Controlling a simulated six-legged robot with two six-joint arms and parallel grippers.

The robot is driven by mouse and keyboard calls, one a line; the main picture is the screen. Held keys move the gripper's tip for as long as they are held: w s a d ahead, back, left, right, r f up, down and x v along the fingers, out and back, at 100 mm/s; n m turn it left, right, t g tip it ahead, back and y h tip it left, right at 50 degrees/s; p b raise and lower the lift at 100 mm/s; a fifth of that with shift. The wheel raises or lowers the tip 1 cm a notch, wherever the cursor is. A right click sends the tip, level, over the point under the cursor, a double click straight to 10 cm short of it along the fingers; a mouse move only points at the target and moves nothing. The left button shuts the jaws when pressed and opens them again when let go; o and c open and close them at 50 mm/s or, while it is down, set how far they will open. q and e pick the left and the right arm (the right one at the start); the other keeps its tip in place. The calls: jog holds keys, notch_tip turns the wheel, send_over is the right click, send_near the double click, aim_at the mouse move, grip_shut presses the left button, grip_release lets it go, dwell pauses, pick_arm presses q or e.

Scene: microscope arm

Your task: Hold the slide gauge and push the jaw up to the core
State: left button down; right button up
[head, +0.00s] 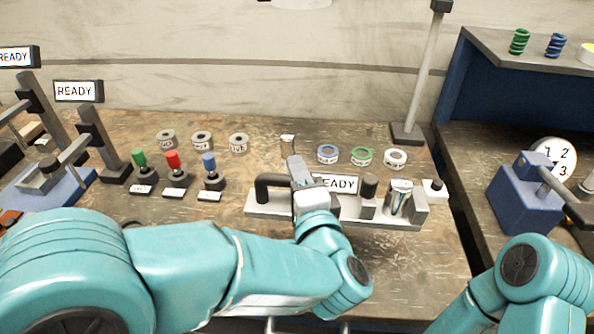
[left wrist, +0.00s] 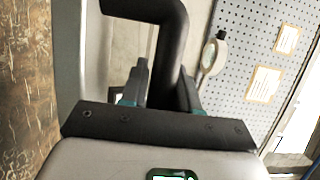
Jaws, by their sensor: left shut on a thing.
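The slide gauge is a long pale bar (head: 270,209) on the wooden bench, with a black bent handle (head: 270,183) at its left end. My left gripper (head: 297,172) is shut on this handle; in the left wrist view the black handle (left wrist: 172,45) passes between the fingers (left wrist: 163,85). A narrow gap seems to separate jaw and core. My right gripper is out of view.
Behind the gauge are several rings, among them a blue one (head: 327,153) and a green one (head: 361,156). Three coloured-handled plungers (head: 173,168) stand left.

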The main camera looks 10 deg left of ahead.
pick_arm(q)
jog(key=shift+f+b, duration=3.25)
jog(key=shift+f, duration=3.05)
jog(key=shift+s+f, duration=0.1)
jog(key=shift+f, duration=0.25)
jog(key=shift+f, duration=0.2)
jog(key=shift+r, duration=0.15)
